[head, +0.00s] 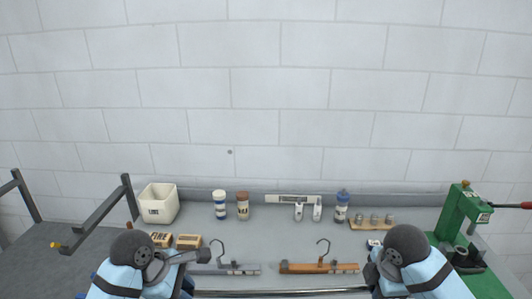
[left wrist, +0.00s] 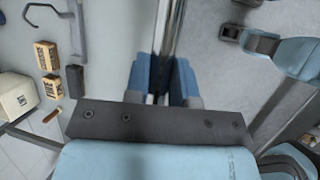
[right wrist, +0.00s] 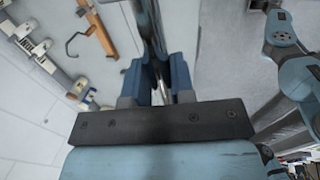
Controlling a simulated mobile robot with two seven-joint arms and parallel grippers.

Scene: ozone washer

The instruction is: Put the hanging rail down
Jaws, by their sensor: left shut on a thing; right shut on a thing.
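The hanging rail (head: 280,292) is a thin shiny metal bar running level across the bottom of the head view, in front of the hangers. My left gripper (left wrist: 162,88) is shut on it; the rail (left wrist: 172,25) runs between the blue fingers in the left wrist view. My right gripper (right wrist: 158,82) is shut on it too, and the rail (right wrist: 150,25) passes between its fingers in the right wrist view. My arms hide both rail ends in the head view. I cannot tell its height or whether it touches anything.
A grey hanger (head: 228,269) and a wooden hanger (head: 318,268) lie behind the rail. A white bin (head: 158,204), brush blocks (head: 188,241), jars (head: 243,206) and a weight block (head: 372,224) stand farther back. A dark bracket frame (head: 103,210) rises left; a green press (head: 460,222) stands right.

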